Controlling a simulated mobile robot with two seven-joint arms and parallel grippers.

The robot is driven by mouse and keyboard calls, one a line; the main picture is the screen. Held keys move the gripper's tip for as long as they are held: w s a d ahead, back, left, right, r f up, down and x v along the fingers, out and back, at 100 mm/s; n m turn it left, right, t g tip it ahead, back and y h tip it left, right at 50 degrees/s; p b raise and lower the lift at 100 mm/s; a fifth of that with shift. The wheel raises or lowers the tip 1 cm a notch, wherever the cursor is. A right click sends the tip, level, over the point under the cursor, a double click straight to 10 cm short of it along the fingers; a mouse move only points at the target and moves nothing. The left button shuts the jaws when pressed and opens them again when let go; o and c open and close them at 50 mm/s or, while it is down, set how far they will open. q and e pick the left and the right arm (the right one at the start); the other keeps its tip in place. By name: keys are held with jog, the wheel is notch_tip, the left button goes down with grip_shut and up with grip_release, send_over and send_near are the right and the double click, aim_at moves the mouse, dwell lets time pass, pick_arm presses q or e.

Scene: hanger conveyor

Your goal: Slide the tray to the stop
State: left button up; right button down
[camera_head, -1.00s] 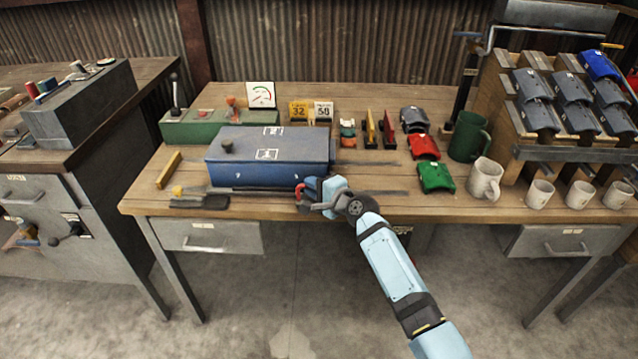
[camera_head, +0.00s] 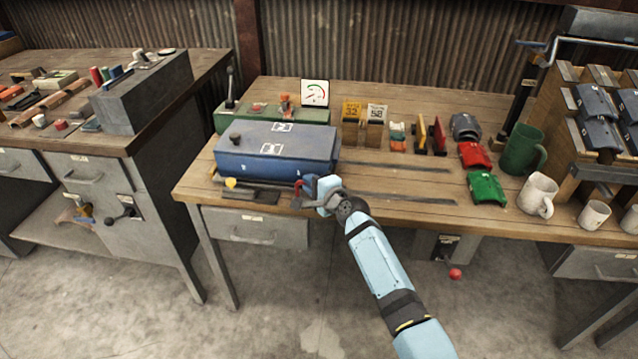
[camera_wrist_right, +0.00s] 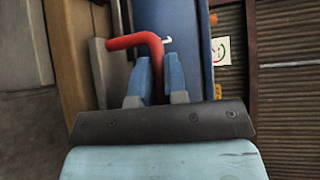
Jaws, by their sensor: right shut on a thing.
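The tray is a blue lidded box (camera_head: 276,152) lying along dark rails (camera_head: 400,198) on the wooden bench, at their left end. A red bent handle (camera_head: 299,187) is at its front right corner. My right gripper (camera_head: 306,192) is at that corner, shut on the handle. In the right wrist view the fingers (camera_wrist_right: 154,72) close around the red handle (camera_wrist_right: 135,42), beside the blue side of the tray (camera_wrist_right: 190,50). The stop is not clearly visible; the tray's left end covers that area. My left gripper is not in view.
A green box with a lever (camera_head: 260,117) and a gauge card (camera_head: 315,93) stand behind the tray. A dark plate (camera_head: 252,196) with a yellow knob (camera_head: 231,183) lies at its front left. Red (camera_head: 475,155) and green (camera_head: 487,188) pieces and mugs stand right; the rails between are bare.

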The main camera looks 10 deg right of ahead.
jog(key=shift+a+r, duration=0.1)
jog(key=shift+a, duration=0.2)
jog(key=c, duration=1.2)
grip_release()
jog(key=shift+a, duration=0.1)
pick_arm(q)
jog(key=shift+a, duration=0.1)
pick_arm(e)
jog(key=shift+o, duration=0.2)
jog(key=shift+s+d+p, duration=0.2)
jog(key=shift+s+p, duration=0.1)
jog(key=shift+p, duration=0.1)
pick_arm(q)
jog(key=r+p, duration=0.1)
jog(key=p, duration=0.2)
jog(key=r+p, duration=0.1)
jog(key=p, duration=0.2)
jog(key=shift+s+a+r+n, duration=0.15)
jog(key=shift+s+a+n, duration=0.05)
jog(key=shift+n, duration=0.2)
pick_arm(e)
jog(key=v, duration=1.3)
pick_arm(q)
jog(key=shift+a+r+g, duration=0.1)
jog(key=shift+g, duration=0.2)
pick_arm(e)
jog(key=shift+d, duration=0.1)
